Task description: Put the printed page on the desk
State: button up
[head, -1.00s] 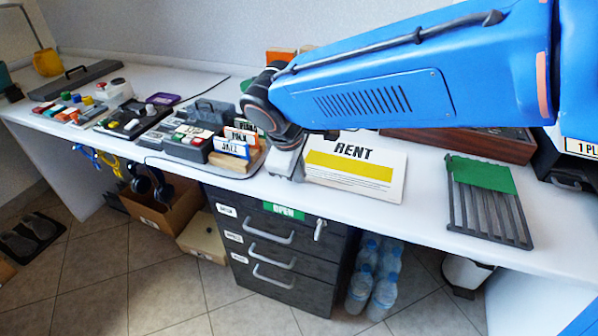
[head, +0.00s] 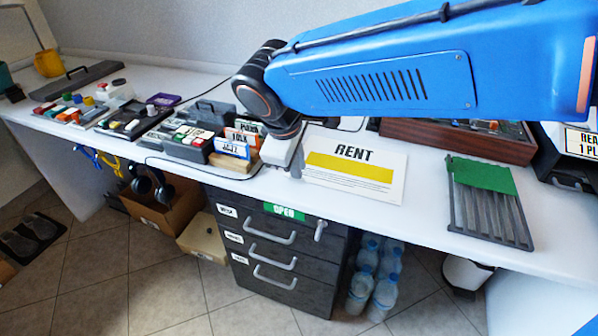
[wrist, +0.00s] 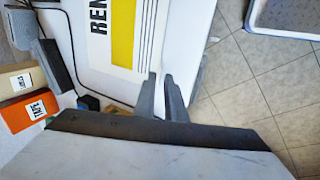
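The printed page (head: 350,184), a white sheet with "RENT" in black and a yellow band, lies on the white desk (head: 432,202) near its front edge. It also shows in the wrist view (wrist: 97,46), at the top middle. My gripper (head: 296,168) is low over the desk at the page's left side in the head view. In the wrist view, its two grey fingers (wrist: 162,96) are a small distance apart beside the page's corner. They look open, with no clear hold on the page.
A grey slatted rack (head: 490,215) with a green cloth stands right of the page. Label-bearing file blocks (head: 235,145) stand close left of my gripper. A wooden case (head: 455,142) is behind. A dark drawer unit (head: 275,250) is below the desk edge. Bare desk lies between page and rack.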

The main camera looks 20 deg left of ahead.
jog(key=v, duration=0.8)
jog(key=shift+s, duration=0.1)
